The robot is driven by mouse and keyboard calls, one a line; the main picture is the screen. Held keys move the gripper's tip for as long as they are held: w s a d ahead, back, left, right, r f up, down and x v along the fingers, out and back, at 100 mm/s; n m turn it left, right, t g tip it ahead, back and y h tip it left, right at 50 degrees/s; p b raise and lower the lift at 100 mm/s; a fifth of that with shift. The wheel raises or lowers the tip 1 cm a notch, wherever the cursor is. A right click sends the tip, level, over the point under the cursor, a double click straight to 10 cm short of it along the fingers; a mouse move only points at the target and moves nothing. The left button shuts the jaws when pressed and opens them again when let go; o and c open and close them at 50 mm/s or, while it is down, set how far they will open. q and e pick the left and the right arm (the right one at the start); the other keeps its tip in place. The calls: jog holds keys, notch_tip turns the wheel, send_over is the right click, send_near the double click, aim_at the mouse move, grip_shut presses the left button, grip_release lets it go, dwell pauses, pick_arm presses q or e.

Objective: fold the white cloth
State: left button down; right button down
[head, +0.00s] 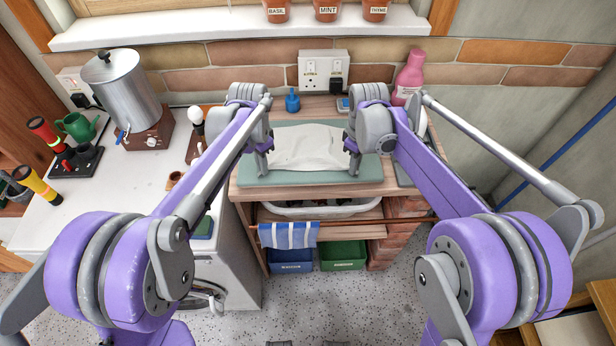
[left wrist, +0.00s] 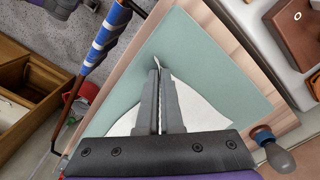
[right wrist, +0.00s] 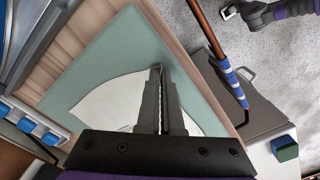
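The white cloth (head: 307,147) lies on a grey-green mat (head: 308,178) on the wooden bench top, with soft creases across it. My left gripper (head: 264,164) is at its left edge and my right gripper (head: 353,164) at its right edge. In the left wrist view the left fingers (left wrist: 158,75) are closed with a small tip of cloth standing out between them. In the right wrist view the right fingers (right wrist: 162,75) are also closed, with a thin pale strip between them and the cloth (right wrist: 110,104) drawn up to them. The cloth directly under the fingers is hidden.
A metal urn (head: 122,85) stands on the white counter at left. A blue bottle (head: 292,100) and a pink bottle (head: 409,75) stand behind the mat. A striped towel (head: 289,235) hangs on the front rail, above blue and green bins (head: 343,256).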

pick_arm(q)
jog(key=shift+d+f, duration=0.1)
